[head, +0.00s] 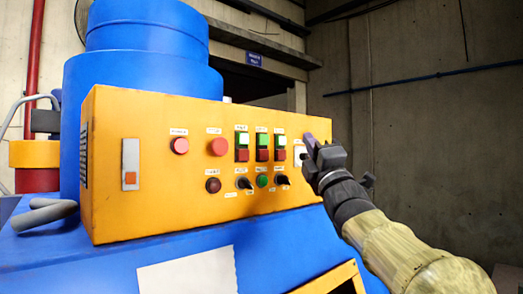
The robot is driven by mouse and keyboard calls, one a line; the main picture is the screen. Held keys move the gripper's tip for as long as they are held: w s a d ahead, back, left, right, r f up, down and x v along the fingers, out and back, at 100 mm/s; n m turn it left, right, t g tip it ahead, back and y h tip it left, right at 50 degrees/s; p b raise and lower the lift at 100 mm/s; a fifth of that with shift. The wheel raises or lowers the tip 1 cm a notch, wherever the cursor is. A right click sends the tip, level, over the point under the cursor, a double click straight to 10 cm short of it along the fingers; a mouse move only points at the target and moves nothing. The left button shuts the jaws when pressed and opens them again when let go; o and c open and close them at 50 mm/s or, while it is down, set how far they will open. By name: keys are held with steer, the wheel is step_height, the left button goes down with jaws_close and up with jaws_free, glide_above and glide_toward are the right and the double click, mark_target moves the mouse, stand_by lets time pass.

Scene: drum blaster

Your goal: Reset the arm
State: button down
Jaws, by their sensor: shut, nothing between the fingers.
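My gripper (309,140) is at the right end of the yellow control panel (130,205) in the head view, its fingers shut with nothing in them. My arm comes in from the lower right corner. The fingertips are close to the panel's right edge, beside a white plate (299,154) that is partly hidden by the gripper. I cannot tell whether the fingertips touch the panel.
The panel carries red buttons (219,146), green and red button pairs (262,148) and black knobs (244,183). It stands on a blue machine (110,268) with a blue drum (145,70) behind. Open space lies right, before a concrete wall (440,130).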

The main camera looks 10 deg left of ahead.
stand_by(0.3)
steer(key=w+d+f+m+g+h, duration=0.1)
steer(key=w+d+f+m+h, duration=0.15)
steer(key=f, duration=0.35)
steer(key=w+d+f+m+g+h, duration=0.1)
steer(key=d+f+m+h, duration=0.1)
steer(key=f+m+h, duration=0.3)
steer(key=w+d+f+m+g+h, duration=0.1)
steer(key=w+d+f+m, duration=0.1)
steer(key=f, duration=0.5)
steer(key=s+d+f+m+g+h, duration=0.1)
steer(key=s+d+f+m+g, duration=0.1)
steer(key=f, duration=0.4)
steer(key=s+d+f+m+g+h, duration=0.1)
steer(key=f+m+g, duration=0.15)
steer(key=f, duration=0.45)
steer(key=s+d+f+m+g+h, duration=0.1)
steer(key=s+d+f+m+g, duration=0.1)
steer(key=f, duration=0.4)
steer(key=s+d+f+m+g, duration=0.1)
steer(key=s+f+m+g, duration=0.2)
steer(key=s+f, duration=0.5)
steer(key=s+d+f+m+g+h, duration=0.1)
steer(key=s+d+f+m+g, duration=0.1)
steer(key=s+f, duration=0.6)
steer(key=s+d+f+m+g, duration=0.2)
steer(key=s+f+m+g, duration=0.3)
steer(key=s+f, duration=0.4)
steer(key=shift+s+g, duration=0.45)
steer(key=shift+s, duration=0.05)
